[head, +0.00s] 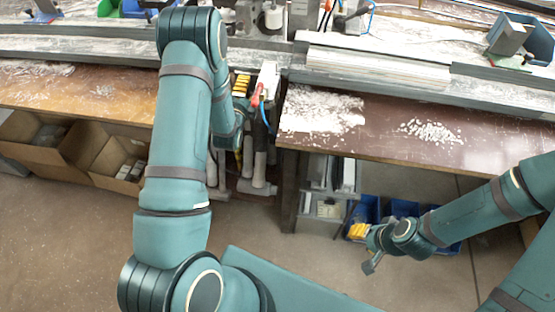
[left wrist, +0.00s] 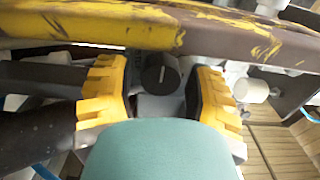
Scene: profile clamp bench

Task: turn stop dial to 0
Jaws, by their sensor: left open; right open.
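The stop dial (left wrist: 160,73) shows in the left wrist view as a dark round knob with a pale pointer line, nearly upright in the picture. I cannot read a scale or a 0 mark. My left gripper (left wrist: 162,95) is open, its yellow-padded fingers on either side of the dial with gaps; I cannot tell whether they are level with it in depth. In the head view my left gripper (head: 241,88) is at the bench gap, and the dial cannot be made out there. My right gripper (head: 358,236) is open and empty, low beside the right bench.
A worn yellow bar (left wrist: 100,28) crosses just above the fingers in the left wrist view. A red-handled part (head: 256,95) and blue hose are close right of my left gripper. Cardboard boxes (head: 110,163) stand under the left bench, blue bins (head: 402,208) under the right one.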

